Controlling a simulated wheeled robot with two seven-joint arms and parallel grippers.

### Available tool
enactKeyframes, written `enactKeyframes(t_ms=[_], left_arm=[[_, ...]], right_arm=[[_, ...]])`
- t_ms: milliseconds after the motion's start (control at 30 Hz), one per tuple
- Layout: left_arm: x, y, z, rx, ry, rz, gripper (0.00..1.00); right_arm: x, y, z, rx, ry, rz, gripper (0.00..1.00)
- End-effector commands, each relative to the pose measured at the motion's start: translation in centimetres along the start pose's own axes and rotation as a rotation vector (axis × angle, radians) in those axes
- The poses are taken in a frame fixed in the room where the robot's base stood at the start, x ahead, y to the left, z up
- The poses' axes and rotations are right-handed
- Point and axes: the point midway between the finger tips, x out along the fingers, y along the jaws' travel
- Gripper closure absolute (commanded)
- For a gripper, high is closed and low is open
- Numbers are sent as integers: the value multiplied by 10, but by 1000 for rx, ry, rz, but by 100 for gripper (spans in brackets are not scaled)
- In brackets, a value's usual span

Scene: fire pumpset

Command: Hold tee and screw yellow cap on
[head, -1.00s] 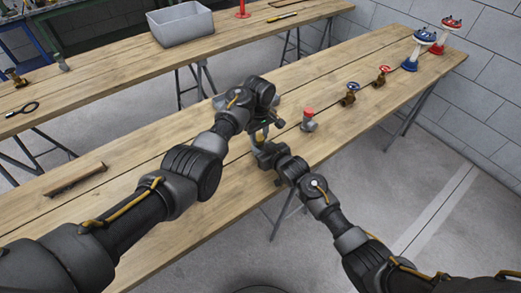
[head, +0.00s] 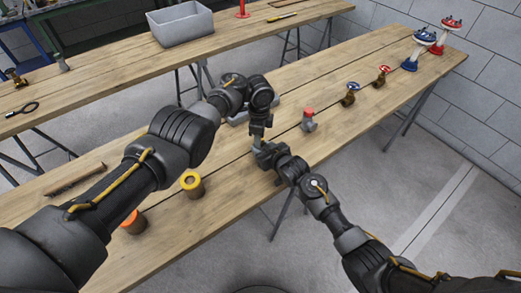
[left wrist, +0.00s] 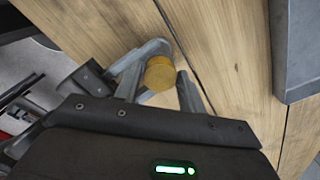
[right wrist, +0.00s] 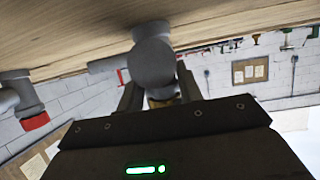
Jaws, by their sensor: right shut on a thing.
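The yellow cap (left wrist: 160,73) sits on the grey tee (left wrist: 138,58) in the left wrist view. My left gripper (left wrist: 163,72) is open above the table, its fingers on either side of the cap. My right gripper (right wrist: 158,85) is shut on the tee, which also shows large in the right wrist view (right wrist: 152,62); a sliver of yellow shows between its fingers. In the head view my left gripper (head: 256,136) comes down from above and my right gripper (head: 264,152) meets it from the side. There the cap is hidden. How far the cap is threaded cannot be told.
A red-topped grey fitting (head: 309,124) stands to the right. Small valves with blue (head: 350,94) and red (head: 381,77) handwheels stand farther along. A wooden strip (head: 75,180) lies farther left.

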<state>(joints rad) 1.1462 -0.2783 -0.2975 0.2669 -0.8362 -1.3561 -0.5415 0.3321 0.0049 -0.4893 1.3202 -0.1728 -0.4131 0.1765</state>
Motion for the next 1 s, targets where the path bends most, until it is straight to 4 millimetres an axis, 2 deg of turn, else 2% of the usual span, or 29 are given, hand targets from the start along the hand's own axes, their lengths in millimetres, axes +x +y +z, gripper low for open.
enactKeyframes(t_ms=[33,133,467,567,1000], left_arm=[[0,0,0,-1,0,0,53],[0,0,0,-2,0,0,40],[-4,0,-1,-3,2,0,40],[-16,-1,-1,-4,2,-2,40],[-99,-1,0,-4,1,-3,40]], right_arm=[[0,1,1,0,-1,1,100],[0,1,1,0,-1,1,100],[0,1,1,0,-1,1,100],[0,1,0,0,-1,1,100],[0,1,0,0,-1,1,100]])
